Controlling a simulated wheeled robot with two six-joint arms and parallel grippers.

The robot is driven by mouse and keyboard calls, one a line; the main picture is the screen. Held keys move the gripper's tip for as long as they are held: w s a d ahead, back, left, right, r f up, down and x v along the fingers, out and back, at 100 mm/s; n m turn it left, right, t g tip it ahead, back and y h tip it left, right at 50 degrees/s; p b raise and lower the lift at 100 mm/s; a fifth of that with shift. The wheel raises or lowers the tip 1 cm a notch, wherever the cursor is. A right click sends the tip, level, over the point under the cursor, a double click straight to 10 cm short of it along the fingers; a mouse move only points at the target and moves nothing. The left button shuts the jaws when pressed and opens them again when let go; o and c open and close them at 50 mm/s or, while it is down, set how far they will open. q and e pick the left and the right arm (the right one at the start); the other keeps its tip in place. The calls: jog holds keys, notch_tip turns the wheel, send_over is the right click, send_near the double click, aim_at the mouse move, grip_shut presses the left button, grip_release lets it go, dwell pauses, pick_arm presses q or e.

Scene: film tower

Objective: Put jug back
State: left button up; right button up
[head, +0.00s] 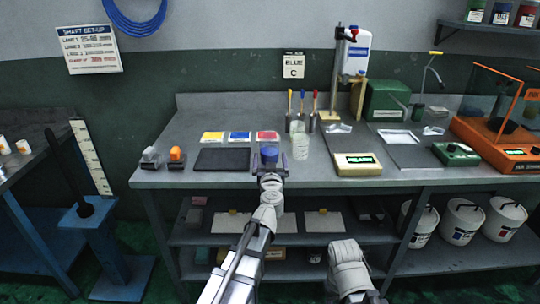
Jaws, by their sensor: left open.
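A small blue jug-like cup (269,153) stands near the front edge of the grey workbench (215,181). My left gripper (270,163) reaches it from the front, open, with a finger to either side of the cup; contact cannot be made out. The cup's lower part is hidden by the gripper. A clear, pale jug-like vessel (302,147) stands upright just right of and behind it. Which of the two is the task's jug is not clear. Part of my right arm shows at the bottom, but its gripper does not.
A black mat (222,159) lies to the left, with yellow, blue and red cards behind it. Upright colored-handled tools (290,103) stand behind the clear vessel. A beige scale-like box (357,164) sits to the right. White buckets (462,221) stand on the lower right shelf.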

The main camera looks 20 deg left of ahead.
pick_arm(q)
jog(key=v, duration=0.8)
jog(key=shift+s, duration=0.3)
jog(key=shift+d, duration=0.1)
